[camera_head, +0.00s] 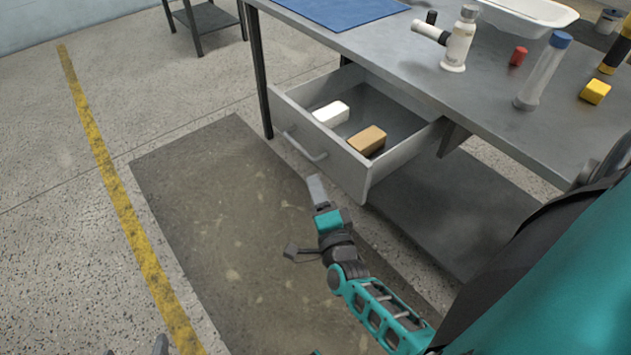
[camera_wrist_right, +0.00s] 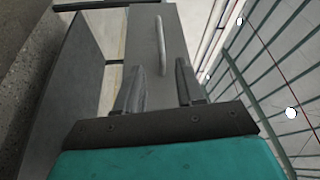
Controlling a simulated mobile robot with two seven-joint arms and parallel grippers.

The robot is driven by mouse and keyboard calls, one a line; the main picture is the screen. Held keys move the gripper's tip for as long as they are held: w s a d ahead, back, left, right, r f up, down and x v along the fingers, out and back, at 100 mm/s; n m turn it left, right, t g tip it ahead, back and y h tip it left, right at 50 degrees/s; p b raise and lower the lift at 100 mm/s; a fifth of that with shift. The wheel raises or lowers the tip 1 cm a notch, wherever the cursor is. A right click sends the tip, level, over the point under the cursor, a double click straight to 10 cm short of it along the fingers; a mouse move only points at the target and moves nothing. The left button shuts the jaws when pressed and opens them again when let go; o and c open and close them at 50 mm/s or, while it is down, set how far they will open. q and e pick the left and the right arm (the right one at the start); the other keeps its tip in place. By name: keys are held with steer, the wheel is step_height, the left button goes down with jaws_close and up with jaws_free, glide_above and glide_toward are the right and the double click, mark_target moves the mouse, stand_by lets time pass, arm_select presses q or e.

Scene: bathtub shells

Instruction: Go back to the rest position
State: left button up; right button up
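My right gripper (camera_head: 316,190) is in front of the open drawer, above the dark floor mat, and touches nothing. In the right wrist view its two fingers (camera_wrist_right: 159,68) stand apart with nothing between them; the drawer front and its handle (camera_wrist_right: 162,45) show beyond. Two grey fingertips of my left gripper (camera_head: 134,350) just show at the bottom left edge, apart from each other. The rest of the left gripper is out of view. The grey drawer (camera_head: 330,160) is pulled out and holds a white block (camera_head: 331,113) and a tan block (camera_head: 367,140).
The grey workbench (camera_head: 440,90) carries a blue mat (camera_head: 340,8), a white microscope-like device (camera_head: 458,42), a red cap (camera_head: 518,56), a clear blue-capped tube (camera_head: 543,70), a yellow block (camera_head: 595,91) and a white basin (camera_head: 530,12). The floor left of the drawer is clear.

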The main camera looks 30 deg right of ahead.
arm_select(q)
steer(key=shift+s+d, duration=0.1)
steer(key=shift+s, duration=0.05)
steer(key=shift+y, duration=0.4)
steer(key=a+r+p, duration=0.1)
steer(key=p, duration=0.1)
steer(key=a+r+p, duration=0.1)
steer(key=p, duration=0.2)
steer(key=s+a+r+p, duration=0.1)
steer(key=r+p, duration=0.1)
steer(key=shift+p, duration=0.35)
arm_select(e)
steer(key=s+a+r+n+g+y, duration=0.2)
steer(key=s+a+n+g+y, duration=0.1)
steer(key=n, duration=0.8)
steer(key=s+a+r+n+g+y, duration=0.2)
steer(key=s+a+n+g+y, duration=0.2)
steer(key=s+n, duration=0.5)
steer(key=a+n, duration=0.2)
steer(key=shift+a+y, duration=0.35)
steer(key=shift+y, duration=0.05)
arm_select(q)
steer(key=shift+s+d, duration=0.1)
steer(key=shift+d, duration=0.1)
